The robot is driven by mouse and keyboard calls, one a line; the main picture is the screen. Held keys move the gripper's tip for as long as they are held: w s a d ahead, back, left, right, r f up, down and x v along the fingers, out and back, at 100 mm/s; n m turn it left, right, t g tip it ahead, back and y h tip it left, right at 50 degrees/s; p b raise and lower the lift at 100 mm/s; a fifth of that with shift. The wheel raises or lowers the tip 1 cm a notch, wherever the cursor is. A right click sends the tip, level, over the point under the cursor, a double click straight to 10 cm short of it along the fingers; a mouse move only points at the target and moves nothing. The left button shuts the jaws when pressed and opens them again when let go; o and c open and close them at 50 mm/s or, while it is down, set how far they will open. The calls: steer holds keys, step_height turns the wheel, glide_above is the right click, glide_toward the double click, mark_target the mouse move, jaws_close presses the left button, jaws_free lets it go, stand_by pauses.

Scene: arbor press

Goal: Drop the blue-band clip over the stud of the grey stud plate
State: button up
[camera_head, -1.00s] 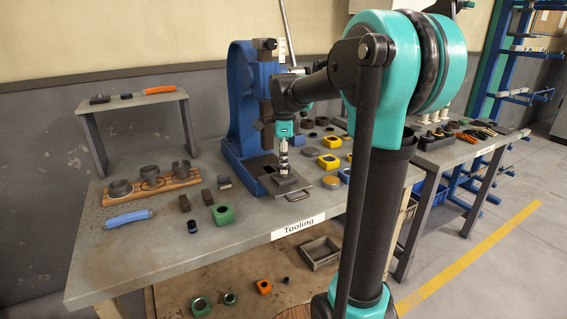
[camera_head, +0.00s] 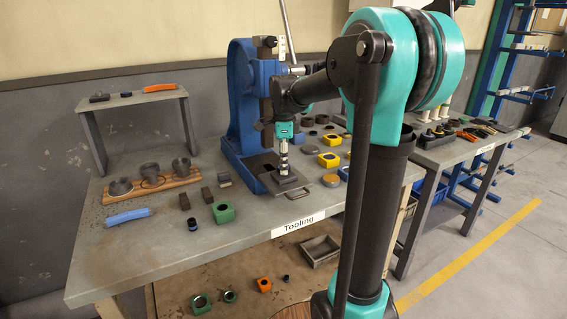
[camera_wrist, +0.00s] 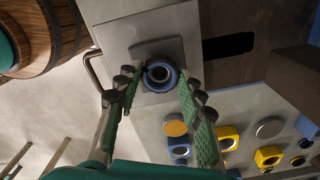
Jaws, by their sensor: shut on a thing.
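My gripper (camera_wrist: 159,85) points down over the grey stud plate (camera_wrist: 140,50). Its green fingers are shut on the blue-band clip (camera_wrist: 172,83), a ring with a blue outer band and a dark inside. The round end of the stud (camera_wrist: 159,73) shows through the clip's opening. I cannot tell how far down the clip is over the stud. In the head view my gripper (camera_head: 284,169) is just above the stud plate (camera_head: 292,188), and the clip is too small to make out there.
The blue arbor press (camera_head: 242,100) stands right behind the plate. Yellow blocks (camera_head: 328,160) and round discs lie to the right. A green block (camera_head: 223,212) and a small dark ring (camera_head: 193,225) lie to the left. A wooden barrel (camera_wrist: 62,30) shows in the wrist view.

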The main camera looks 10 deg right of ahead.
steer(key=o, duration=0.8)
